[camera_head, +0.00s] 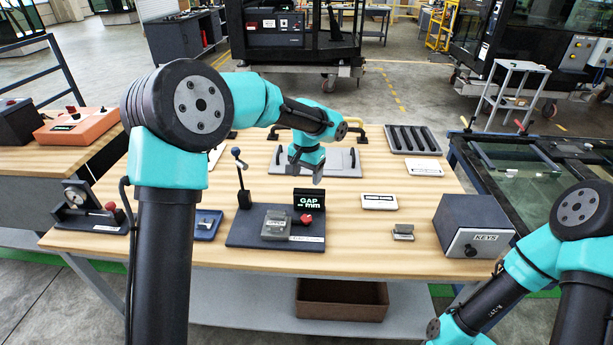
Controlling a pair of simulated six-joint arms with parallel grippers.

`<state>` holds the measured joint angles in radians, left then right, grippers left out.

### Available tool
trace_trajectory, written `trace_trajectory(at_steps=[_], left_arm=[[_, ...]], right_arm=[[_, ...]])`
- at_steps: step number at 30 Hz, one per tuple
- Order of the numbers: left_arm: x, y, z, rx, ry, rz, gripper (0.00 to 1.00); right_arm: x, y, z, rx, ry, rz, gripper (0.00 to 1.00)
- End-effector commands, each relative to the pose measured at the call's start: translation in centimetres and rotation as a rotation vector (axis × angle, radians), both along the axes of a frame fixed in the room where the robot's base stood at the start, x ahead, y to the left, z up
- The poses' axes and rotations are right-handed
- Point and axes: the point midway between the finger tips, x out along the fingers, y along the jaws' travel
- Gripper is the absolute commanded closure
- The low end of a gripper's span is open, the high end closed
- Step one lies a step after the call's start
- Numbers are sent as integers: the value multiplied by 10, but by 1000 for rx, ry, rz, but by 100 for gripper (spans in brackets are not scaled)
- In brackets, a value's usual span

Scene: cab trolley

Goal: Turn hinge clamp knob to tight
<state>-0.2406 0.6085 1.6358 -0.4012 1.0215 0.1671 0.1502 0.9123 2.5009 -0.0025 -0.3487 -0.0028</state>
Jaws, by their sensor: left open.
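A dark fixture plate (240,238) lies near the front middle of the wooden table. It carries a grey hinge-like block (276,225), a small display (307,199) reading "GAP -- mm", and a red knob (306,218) at its right side, which I take for the clamp knob. My left gripper (306,172) is open and empty, pointing down above the table behind the display, apart from the knob. My right arm is at the lower right; its gripper is outside the picture. The knob's tightness cannot be told.
An upright lever (241,178) stands left of the display. A blue tray (206,225) and a gauge stand (88,212) with another red knob lie further left. A grey KEYS box (472,226) stands right. A handled grey panel (340,162) lies behind my gripper.

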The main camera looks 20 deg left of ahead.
Motion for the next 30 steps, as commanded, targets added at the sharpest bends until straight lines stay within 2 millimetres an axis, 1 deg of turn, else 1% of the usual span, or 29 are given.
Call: trace_trajectory(at_steps=[5,8,11,18,21,24,30], left_arm=[[0,0,0,0,0,18,35],[0,0,0,0,0,82,35],[0,0,0,0,0,196,35],[-1,0,-1,0,0,522,35],[-1,0,-1,0,0,601,35],[-1,0,-1,0,0,630,35],[-1,0,-1,0,0,630,35]], right_arm=[[0,0,0,0,0,0,57],[0,0,0,0,0,0,57],[0,0,0,0,0,0,57],[0,0,0,0,0,0,57],[0,0,0,0,0,0,57],[0,0,0,0,0,0,57],[0,0,0,0,0,0,57]])
